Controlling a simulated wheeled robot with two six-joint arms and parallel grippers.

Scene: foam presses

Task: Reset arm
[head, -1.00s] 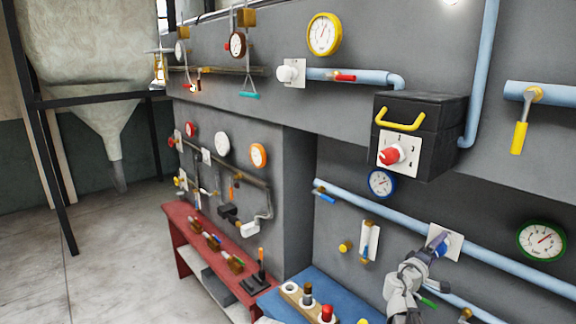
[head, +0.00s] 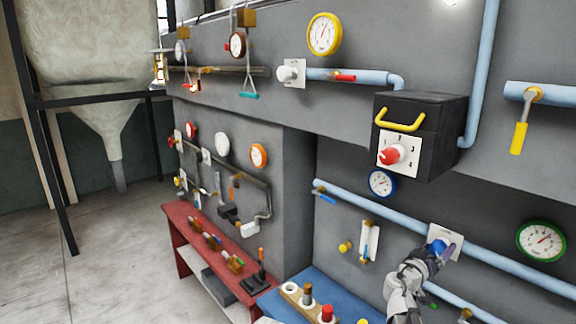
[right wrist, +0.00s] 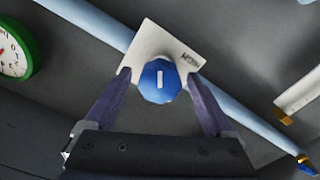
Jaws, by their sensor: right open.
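My right gripper (head: 446,248) is open at the white plate (head: 455,238) on the lower light-blue pipe. In the right wrist view its two purple fingers (right wrist: 159,78) stand apart, one on each side of a blue knob (right wrist: 150,90) with a white line. The knob sits on a white plate (right wrist: 150,40) with small dark lettering. I cannot tell whether the fingertips touch the knob. In the head view the blue knob (head: 438,246) is partly hidden by the gripper. My left gripper is not in view.
A black box (head: 435,115) with a red knob (head: 391,155) juts out above the gripper. A green-rimmed gauge (head: 541,241) is on the right. A blue table (head: 340,292) and red bench (head: 185,238) stand below. Open floor is at the left.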

